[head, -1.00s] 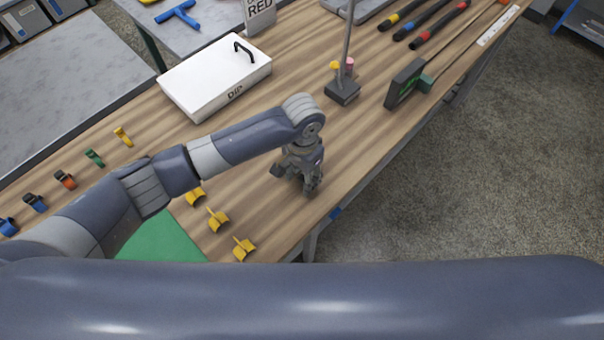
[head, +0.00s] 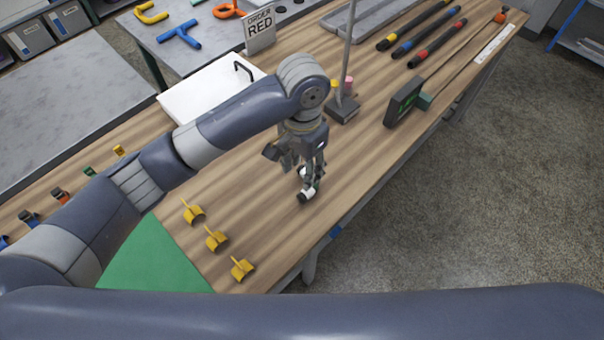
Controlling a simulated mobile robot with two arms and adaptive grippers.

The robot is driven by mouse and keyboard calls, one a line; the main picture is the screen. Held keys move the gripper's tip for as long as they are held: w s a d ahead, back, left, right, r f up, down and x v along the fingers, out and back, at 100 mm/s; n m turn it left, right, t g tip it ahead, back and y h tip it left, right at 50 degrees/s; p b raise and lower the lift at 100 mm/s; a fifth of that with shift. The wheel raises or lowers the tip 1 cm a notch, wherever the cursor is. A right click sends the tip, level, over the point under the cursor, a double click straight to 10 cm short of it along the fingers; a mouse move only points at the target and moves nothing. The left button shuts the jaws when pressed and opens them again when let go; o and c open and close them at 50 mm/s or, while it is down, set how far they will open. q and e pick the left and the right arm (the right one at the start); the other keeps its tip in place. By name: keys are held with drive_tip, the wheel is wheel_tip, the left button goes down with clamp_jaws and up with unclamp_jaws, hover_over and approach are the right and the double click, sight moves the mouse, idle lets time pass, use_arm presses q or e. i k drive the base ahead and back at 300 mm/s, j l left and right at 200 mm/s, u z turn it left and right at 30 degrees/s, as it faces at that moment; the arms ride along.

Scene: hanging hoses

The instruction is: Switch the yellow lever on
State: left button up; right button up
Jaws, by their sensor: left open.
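Several yellow pieces are in view, and I cannot tell for sure which is the lever. Three yellow pieces with upright tabs (head: 217,239) stand in a row on the wooden table, left of and nearer than my left gripper. A small yellow piece (head: 119,151) is in a coloured row at the left. A small yellow knob (head: 333,84) is by the dark stand base. My left gripper (head: 305,181) is open and points down over the table. A small white and black piece (head: 308,192) shows at its fingertips; I cannot tell whether they touch it. My right gripper is out of view.
A white box (head: 205,88) is partly behind my left arm. A dark stand base with a pole (head: 342,109) and a dark display block (head: 403,102) stand beyond my gripper. A green mat (head: 150,262) lies at the near left. The table's right edge is close.

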sight(335, 83)
drive_tip(key=k+l, duration=0.5)
drive_tip(key=l, duration=0.2)
drive_tip(key=k+l, duration=0.2)
drive_tip(key=l, duration=0.15)
